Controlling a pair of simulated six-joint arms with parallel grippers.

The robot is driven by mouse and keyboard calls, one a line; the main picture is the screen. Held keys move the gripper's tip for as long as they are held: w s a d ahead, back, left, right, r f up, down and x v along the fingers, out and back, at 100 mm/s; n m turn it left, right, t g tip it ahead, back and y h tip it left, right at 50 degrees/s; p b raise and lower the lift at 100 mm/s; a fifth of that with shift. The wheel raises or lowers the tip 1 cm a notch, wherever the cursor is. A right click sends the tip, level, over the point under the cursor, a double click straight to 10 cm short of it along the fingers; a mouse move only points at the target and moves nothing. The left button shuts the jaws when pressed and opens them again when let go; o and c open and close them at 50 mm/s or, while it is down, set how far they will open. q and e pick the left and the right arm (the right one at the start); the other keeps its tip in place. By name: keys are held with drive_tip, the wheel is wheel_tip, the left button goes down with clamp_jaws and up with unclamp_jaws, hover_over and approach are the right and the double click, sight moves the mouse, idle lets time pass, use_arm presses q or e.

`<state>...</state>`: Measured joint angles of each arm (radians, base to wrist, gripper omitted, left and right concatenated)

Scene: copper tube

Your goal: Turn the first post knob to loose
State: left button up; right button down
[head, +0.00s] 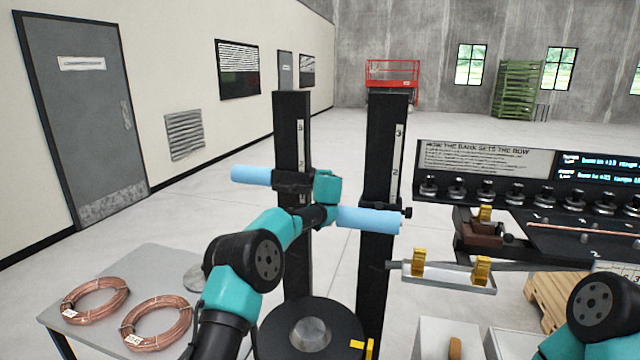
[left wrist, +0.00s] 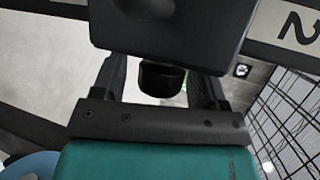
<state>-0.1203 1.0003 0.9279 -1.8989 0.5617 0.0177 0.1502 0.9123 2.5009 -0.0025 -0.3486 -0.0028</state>
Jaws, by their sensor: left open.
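The first post (head: 294,120), on the left, is a tall black upright with a white number scale. A light blue roller (head: 250,175) sticks out to its left at a dark carriage. My left gripper (head: 293,181) is at that carriage, and the arm hides part of it. In the left wrist view my left gripper (left wrist: 160,88) is open, with a finger on each side of a dark round knob (left wrist: 162,80). Whether the fingers touch the knob cannot be told. A dark block (left wrist: 175,28) and the scale's "2" show above. My right gripper is out of view.
The second post (head: 386,130) has a blue roller (head: 368,217) and a black side knob (head: 407,212). A table (head: 160,262) with copper coils is at lower left. A tray (head: 450,280) with yellow holders and a dark bench panel (head: 480,160) are at right.

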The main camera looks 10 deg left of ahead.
use_arm(q)
drive_tip(key=shift+c, duration=0.2)
drive_tip(key=c, duration=0.9)
drive_tip(key=shift+a+n+t, duration=0.1)
drive_tip(key=shift+n+t, duration=0.2)
drive_tip(key=shift+t, duration=0.3)
drive_tip(key=shift+t+y, duration=0.3)
drive_tip(key=shift+n+t+y, duration=0.6)
drive_tip(key=shift+n+t, duration=0.2)
drive_tip(key=shift+t, duration=0.8)
drive_tip(key=o, duration=0.9)
drive_tip(key=shift+o, duration=0.2)
